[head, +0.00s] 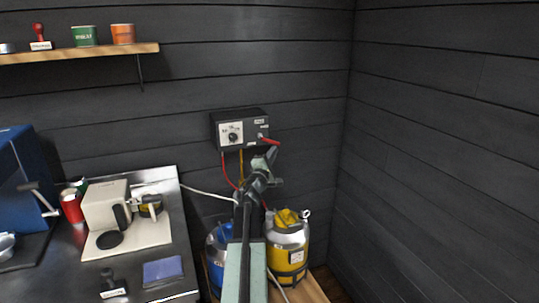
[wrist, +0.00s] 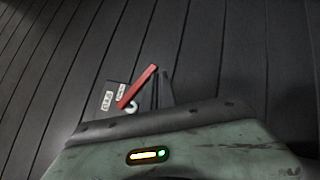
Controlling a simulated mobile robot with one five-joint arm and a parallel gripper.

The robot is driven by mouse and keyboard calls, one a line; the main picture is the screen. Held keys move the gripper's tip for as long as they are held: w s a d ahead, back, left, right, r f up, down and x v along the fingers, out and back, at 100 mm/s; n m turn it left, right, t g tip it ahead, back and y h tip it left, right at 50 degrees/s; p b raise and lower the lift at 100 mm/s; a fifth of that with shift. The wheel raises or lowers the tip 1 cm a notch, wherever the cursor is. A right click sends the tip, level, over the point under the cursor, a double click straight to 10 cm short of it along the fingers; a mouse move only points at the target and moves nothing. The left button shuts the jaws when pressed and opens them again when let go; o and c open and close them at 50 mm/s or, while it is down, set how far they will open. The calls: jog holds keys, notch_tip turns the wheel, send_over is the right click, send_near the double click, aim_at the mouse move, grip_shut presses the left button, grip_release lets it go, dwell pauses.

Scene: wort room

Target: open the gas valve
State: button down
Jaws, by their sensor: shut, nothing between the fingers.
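A dark box (head: 240,130) with a white dial plate hangs on the back wall. A red lever (head: 270,140) sticks out from the right part of its front, slanting slightly down to the right. In the wrist view the red lever (wrist: 137,87) runs diagonally from a pale round pivot, beside white labels on the box (wrist: 112,95). My gripper (head: 272,154) is shut and empty, just below the lever in the head view. I cannot tell whether it touches the lever. In the wrist view my gripper's dark edge lies below the lever and hides part of the box.
A yellow canister (head: 287,247) and a blue canister (head: 216,247) stand below the box, partly behind my arm. Red and yellow hoses hang from the box. A steel counter (head: 160,205) with a beige machine (head: 105,205) is at left. The wall at right is bare.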

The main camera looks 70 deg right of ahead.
jog(key=shift+s+d+r+p, duration=0.65)
jog(key=shift+s+r+p, duration=0.15)
jog(key=shift+r, duration=0.15)
dwell(0.4)
jog(key=s+a+f+b, duration=0.4)
jog(key=a+f+b, duration=0.2)
jog(key=f+b, duration=0.5)
